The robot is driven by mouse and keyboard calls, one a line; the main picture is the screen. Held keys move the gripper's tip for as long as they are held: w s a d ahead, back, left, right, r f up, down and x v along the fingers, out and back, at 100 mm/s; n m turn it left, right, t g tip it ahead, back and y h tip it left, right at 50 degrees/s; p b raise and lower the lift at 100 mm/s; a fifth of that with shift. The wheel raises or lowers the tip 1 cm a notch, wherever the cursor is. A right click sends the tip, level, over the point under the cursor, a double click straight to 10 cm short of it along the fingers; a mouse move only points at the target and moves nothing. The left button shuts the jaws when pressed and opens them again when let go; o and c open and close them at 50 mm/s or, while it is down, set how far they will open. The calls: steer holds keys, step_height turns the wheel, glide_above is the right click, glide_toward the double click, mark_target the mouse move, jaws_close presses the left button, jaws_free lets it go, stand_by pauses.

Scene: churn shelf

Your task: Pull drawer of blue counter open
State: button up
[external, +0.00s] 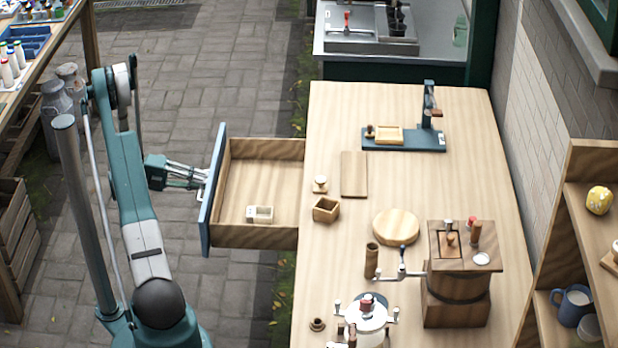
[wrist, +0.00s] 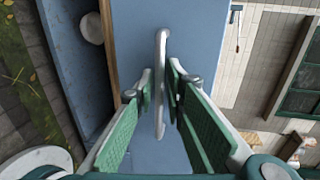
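The drawer (external: 262,148) of the counter sticks far out to the left of the wooden worktop, its inside in plain view. Its blue front panel (external: 214,190) faces my arm and fills the middle of the wrist view (wrist: 205,35). A pale bar handle (wrist: 161,60) stands on that panel. My gripper (external: 203,177) is at the panel's outer face. In the wrist view its green-padded fingers (wrist: 160,88) lie on either side of the handle, with narrow gaps showing.
A small pale block (external: 260,214) lies in the drawer. The worktop (external: 340,110) carries a blue stand (external: 400,141), a round board (external: 395,227), a wooden churn (external: 455,285) and a white pot (external: 365,318). Open paving (external: 235,80) lies left of the counter.

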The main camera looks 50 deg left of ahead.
steer(key=shift+s, duration=0.1)
steer(key=s+a+r, duration=0.3)
steer(key=r, duration=0.5)
steer(key=shift+s+a, duration=0.15)
steer(key=shift+a, duration=0.05)
stand_by(0.6)
stand_by(0.5)
